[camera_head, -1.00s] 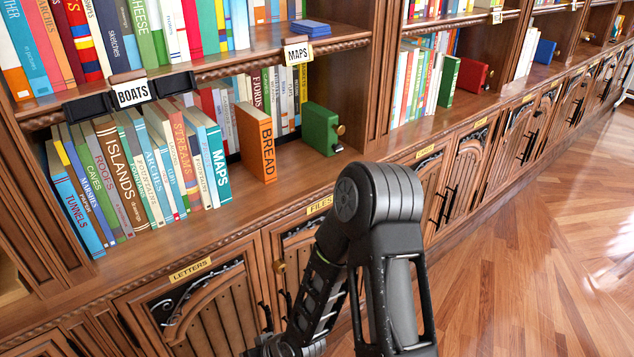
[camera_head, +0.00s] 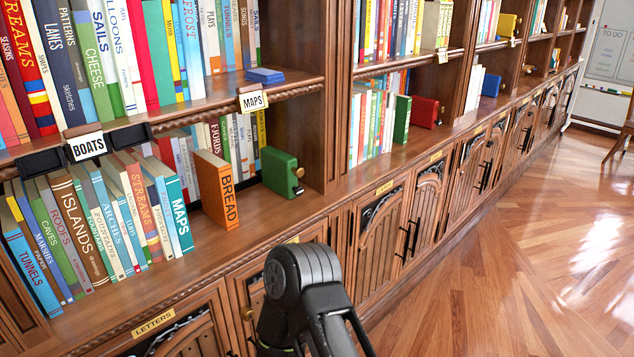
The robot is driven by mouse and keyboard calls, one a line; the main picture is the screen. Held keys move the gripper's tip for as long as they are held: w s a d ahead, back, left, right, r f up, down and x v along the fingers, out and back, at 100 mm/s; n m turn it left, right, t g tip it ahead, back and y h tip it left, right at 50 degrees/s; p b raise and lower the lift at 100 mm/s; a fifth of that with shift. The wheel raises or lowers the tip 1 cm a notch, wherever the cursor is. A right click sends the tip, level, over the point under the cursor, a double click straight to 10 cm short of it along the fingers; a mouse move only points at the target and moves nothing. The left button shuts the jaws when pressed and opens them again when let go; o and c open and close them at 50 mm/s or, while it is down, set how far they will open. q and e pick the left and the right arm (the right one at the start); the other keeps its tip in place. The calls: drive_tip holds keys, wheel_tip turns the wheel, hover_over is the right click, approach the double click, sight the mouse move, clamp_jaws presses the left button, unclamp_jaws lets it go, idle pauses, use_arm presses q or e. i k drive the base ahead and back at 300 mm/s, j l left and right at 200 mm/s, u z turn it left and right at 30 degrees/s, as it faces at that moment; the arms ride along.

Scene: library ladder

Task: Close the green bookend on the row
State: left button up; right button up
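The green bookend (camera_head: 279,172), a block with a brass knob on its right face, stands on the lower shelf near the right upright of the near bay. To its left is the orange BREAD book (camera_head: 216,190), upright, with a gap between them at the front. Thinner books (camera_head: 240,140) stand behind this gap; whether the bookend touches them I cannot tell. The row of books (camera_head: 110,220) from TUNNELS to MAPS leans on the same shelf further left. One black arm of mine rises at the bottom middle, in front of the cabinets. Neither gripper is in view.
The upper shelf (camera_head: 200,103) juts out above the row, with a MAPS tag (camera_head: 253,101) and a BOATS tag (camera_head: 87,146). A blue book (camera_head: 265,76) lies flat on it. A red block (camera_head: 424,111) stands in the further bay.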

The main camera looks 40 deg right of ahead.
sight(279, 172)
drive_tip(key=z, duration=1.55)
drive_tip(key=i+j, duration=0.15)
drive_tip(key=j, duration=0.15)
drive_tip(key=i+j, duration=0.2)
drive_tip(key=k+j, duration=0.05)
